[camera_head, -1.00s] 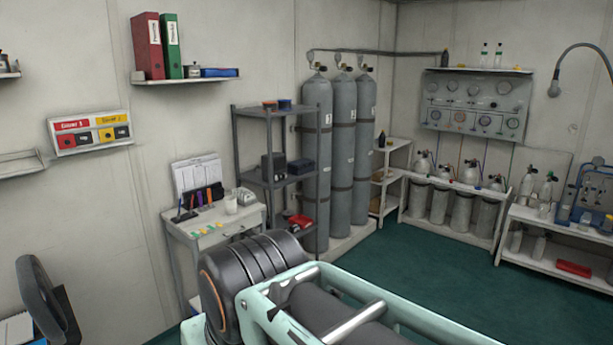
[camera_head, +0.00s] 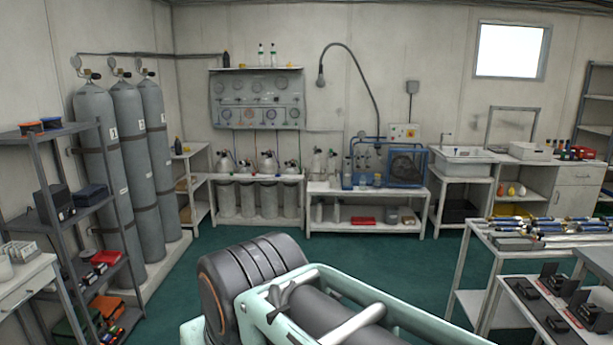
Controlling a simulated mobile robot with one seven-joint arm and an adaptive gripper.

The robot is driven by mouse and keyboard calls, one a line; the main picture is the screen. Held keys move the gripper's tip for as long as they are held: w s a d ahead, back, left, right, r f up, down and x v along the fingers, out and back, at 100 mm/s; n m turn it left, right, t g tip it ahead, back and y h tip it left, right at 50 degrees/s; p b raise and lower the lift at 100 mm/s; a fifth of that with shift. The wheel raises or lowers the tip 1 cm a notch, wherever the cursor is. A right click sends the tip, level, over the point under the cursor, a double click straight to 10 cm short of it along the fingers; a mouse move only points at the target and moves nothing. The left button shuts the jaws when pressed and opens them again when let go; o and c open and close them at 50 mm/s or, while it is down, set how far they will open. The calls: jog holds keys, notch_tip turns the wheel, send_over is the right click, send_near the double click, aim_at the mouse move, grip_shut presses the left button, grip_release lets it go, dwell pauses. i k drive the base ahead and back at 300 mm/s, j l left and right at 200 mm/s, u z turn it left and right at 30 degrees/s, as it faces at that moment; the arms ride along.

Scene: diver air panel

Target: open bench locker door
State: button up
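A pale bench unit with closed fronts (camera_head: 575,200) stands against the back wall at the right, beside the sink. It has what looks like a drawer above a door front, and both look shut. It is small in view, and I cannot tell for certain that it is the bench locker. Part of my own arm fills the bottom middle of the picture. My gripper is outside the frame, so its state and any contact are hidden.
A table with metal cylinders (camera_head: 485,238) stands at the front right, between me and the bench unit. Tall grey cylinders (camera_head: 125,170) and a dark shelf rack (camera_head: 50,225) stand at the left. Green floor (camera_head: 400,262) is clear in the middle.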

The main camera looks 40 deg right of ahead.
aim_at(572, 201)
jog(key=z, duration=2.6)
jog(key=i+j+z, duration=0.1)
jog(key=i+j+u, duration=0.6)
jog(key=i+u, duration=0.3)
jog(key=i, duration=0.15)
jog(key=i+u, duration=0.45)
jog(key=i, duration=1.25)
jog(key=i+j+z, duration=0.1)
jog(key=i, duration=1.15)
jog(key=i+z, duration=0.35)
jog(key=i, duration=0.15)
jog(key=i+j+z, duration=0.1)
jog(key=i+z, duration=0.2)
jog(key=i, duration=0.25)
